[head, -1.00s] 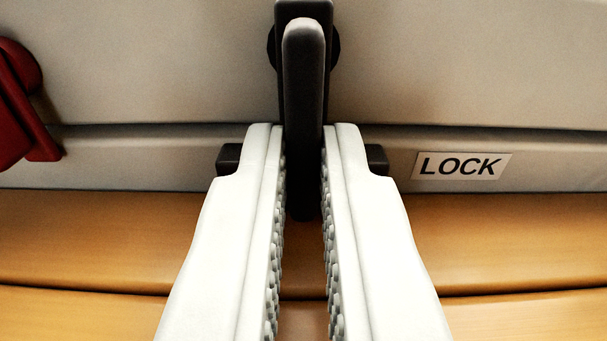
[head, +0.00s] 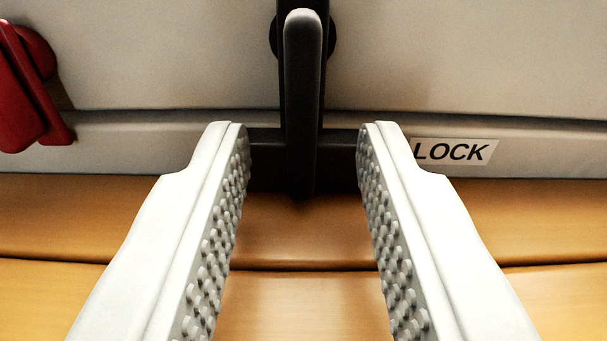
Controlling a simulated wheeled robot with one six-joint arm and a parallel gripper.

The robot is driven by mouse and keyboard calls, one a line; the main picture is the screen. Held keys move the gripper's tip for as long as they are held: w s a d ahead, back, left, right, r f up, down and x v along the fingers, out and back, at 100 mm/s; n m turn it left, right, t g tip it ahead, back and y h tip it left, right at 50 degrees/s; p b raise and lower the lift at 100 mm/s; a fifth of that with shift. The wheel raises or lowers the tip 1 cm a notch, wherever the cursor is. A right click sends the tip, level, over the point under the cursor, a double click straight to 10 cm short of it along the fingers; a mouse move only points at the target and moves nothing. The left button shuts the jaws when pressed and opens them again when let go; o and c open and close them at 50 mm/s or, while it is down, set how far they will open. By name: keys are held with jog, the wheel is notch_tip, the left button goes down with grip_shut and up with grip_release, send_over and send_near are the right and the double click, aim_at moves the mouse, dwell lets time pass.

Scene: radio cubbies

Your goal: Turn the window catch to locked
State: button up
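The window catch (head: 302,85) is a black lever on a round black mount, centred in the head view. Its handle points straight down, its lower end in front of a black base (head: 265,170) on the pale frame. A white label reading LOCK (head: 452,151) is to the right of the catch. My gripper (head: 302,135) is open, with one white studded finger on each side of the handle and a clear gap on both sides. The fingertips partly cover the ends of the black base.
A red handle (head: 25,90) is mounted on the pale panel at the left. An orange-brown slatted wooden surface (head: 300,230) runs across below the frame. The pale panel (head: 450,55) right of the catch is bare.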

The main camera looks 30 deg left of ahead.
jog(key=v, duration=1.6)
jog(key=shift+s, duration=0.3)
jog(key=shift+d, duration=0.1)
jog(key=s+d+r+m+t+h, duration=0.15)
jog(key=d+r, duration=0.25)
jog(key=d, duration=0.4)
jog(key=s+d+r+m+t+h, duration=0.1)
jog(key=d+r+m+h, duration=0.2)
jog(key=d, duration=0.5)
jog(key=s+d+r+m+h, duration=0.2)
jog(key=s+d+r+h, duration=0.3)
jog(key=s+d, duration=0.5)
jog(key=shift+d, duration=0.95)
jog(key=shift+r, duration=0.15)
